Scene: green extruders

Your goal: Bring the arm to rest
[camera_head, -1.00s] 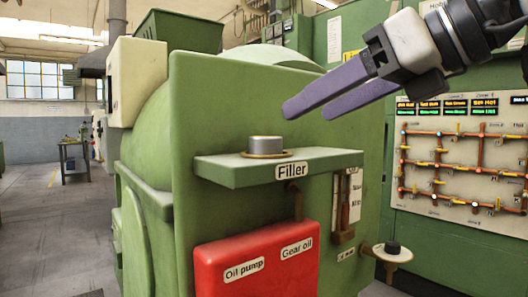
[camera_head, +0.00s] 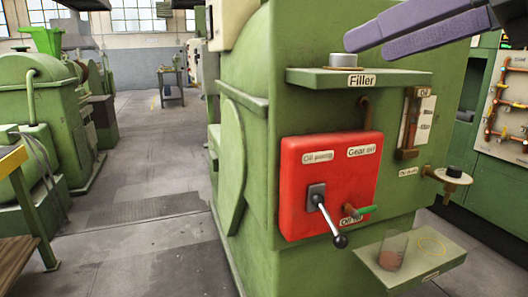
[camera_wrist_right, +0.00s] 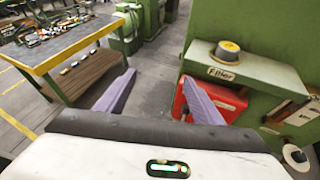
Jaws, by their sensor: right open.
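My right gripper (camera_head: 368,44) shows at the upper right of the head view, with two purple fingers pointing left. It also shows in the right wrist view (camera_wrist_right: 158,78), with the fingers apart and nothing between them. In the head view the fingers overlap the picture area beside the metal filler cap (camera_head: 342,61), which sits on the green shelf marked Filler (camera_head: 420,79). In the wrist view the cap (camera_wrist_right: 228,48) lies to the right of the fingers, apart from them. My left gripper is not in view.
A red box (camera_head: 300,195) with a black-knobbed lever (camera_head: 338,238) is on the green machine (camera_head: 250,140). A cluttered workbench (camera_wrist_right: 85,45) stands left in the wrist view. Floor (camera_head: 150,190) is open at left.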

